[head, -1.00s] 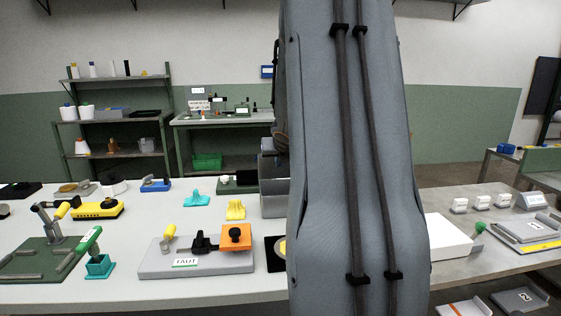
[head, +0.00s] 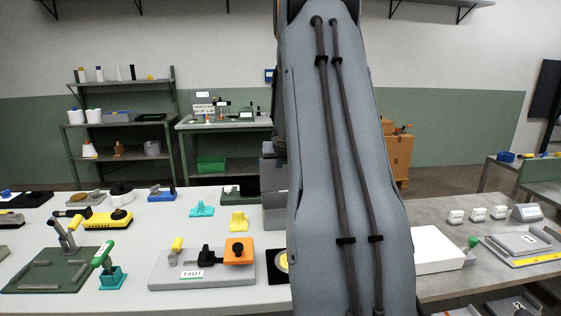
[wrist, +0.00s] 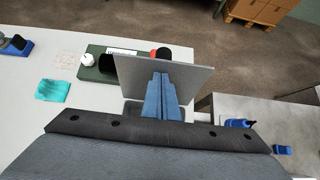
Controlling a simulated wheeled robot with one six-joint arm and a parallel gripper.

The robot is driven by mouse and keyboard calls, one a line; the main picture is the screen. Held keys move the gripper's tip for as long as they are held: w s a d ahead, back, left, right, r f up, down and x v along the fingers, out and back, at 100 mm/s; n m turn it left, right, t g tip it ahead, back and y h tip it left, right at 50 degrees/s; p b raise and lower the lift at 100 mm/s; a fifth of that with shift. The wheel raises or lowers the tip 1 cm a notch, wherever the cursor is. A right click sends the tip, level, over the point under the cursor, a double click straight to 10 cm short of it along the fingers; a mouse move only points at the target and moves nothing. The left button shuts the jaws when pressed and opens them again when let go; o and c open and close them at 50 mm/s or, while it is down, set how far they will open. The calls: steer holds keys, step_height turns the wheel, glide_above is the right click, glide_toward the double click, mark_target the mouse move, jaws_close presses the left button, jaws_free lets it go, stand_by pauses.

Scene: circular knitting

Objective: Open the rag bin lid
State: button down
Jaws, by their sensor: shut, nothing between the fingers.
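The grey rag bin (head: 275,217) stands on the white table, just left of my arm and partly hidden by it in the head view. A flat grey panel, which looks like its lid (wrist: 195,79), stands raised in the wrist view, and a bit of the bin's rim shows below it. My gripper (wrist: 161,78) has its blue fingers together and empty, in front of the panel's face. I cannot tell whether the fingertips touch it. In the head view my arm hides the gripper.
A dark green block with a white knob (wrist: 88,62) and a teal stand (wrist: 52,90) are left of the bin. A yellow stand (head: 238,221) and a fixture with an orange block (head: 239,250) are nearby. A grey table (head: 450,208) adjoins at right.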

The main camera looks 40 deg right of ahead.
steer(key=shift+w+d+r, duration=0.2)
steer(key=shift+w+r, duration=0.25)
steer(key=shift+r, duration=0.05)
steer(key=shift+a, duration=0.1)
steer(key=s+a+r+p, duration=0.2)
steer(key=s+r+p, duration=0.2)
steer(key=r+p, duration=0.5)
steer(key=shift+a+r, duration=0.25)
steer(key=shift+r, duration=0.2)
stand_by(0.5)
steer(key=shift+s, duration=0.1)
